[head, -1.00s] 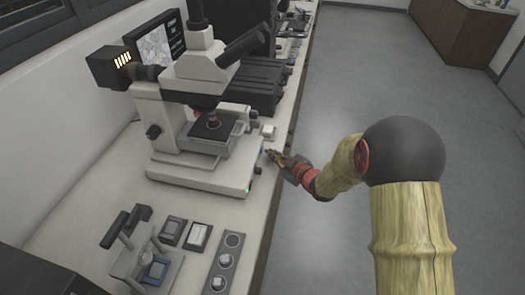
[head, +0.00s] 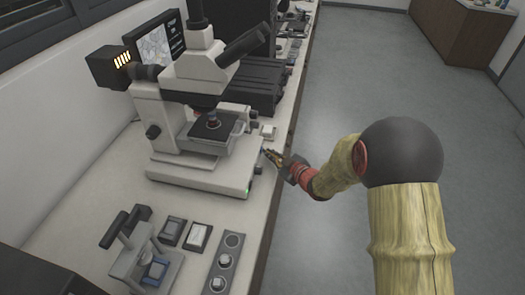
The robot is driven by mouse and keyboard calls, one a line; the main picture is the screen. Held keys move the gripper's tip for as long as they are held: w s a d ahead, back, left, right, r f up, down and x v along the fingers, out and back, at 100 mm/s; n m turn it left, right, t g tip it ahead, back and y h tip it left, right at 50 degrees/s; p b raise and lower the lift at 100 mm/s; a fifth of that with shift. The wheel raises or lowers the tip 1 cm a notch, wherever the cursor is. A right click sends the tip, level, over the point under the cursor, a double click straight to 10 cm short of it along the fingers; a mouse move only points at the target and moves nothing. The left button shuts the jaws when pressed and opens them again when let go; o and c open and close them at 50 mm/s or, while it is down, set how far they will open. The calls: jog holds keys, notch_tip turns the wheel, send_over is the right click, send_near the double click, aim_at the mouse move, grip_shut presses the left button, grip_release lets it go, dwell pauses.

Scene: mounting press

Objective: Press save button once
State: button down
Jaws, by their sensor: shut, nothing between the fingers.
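A white microscope (head: 205,160) stands on the bench, with a small screen (head: 155,45) behind it. My gripper (head: 267,153) is shut and empty. Its fingertips are at the right side of the microscope base, near its rear corner. I cannot tell whether they touch it. No button marked save can be read. Any button at the fingertips is hidden or too small to make out.
A small white box (head: 268,131) sits on the bench just beyond my fingertips. A black stacked unit (head: 262,88) stands behind it. A press-like stand (head: 140,255) and small trays (head: 198,236) are in front. The floor at right is clear.

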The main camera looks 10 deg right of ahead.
dwell(0.6)
jog(key=shift+s+d, duration=0.25)
jog(key=shift+d, duration=0.4)
jog(key=d, duration=0.1)
jog(key=s+d, duration=0.1)
jog(key=d, duration=0.1)
jog(key=s+d+p, duration=0.1)
jog(key=shift+d, duration=0.3)
dwell(0.7)
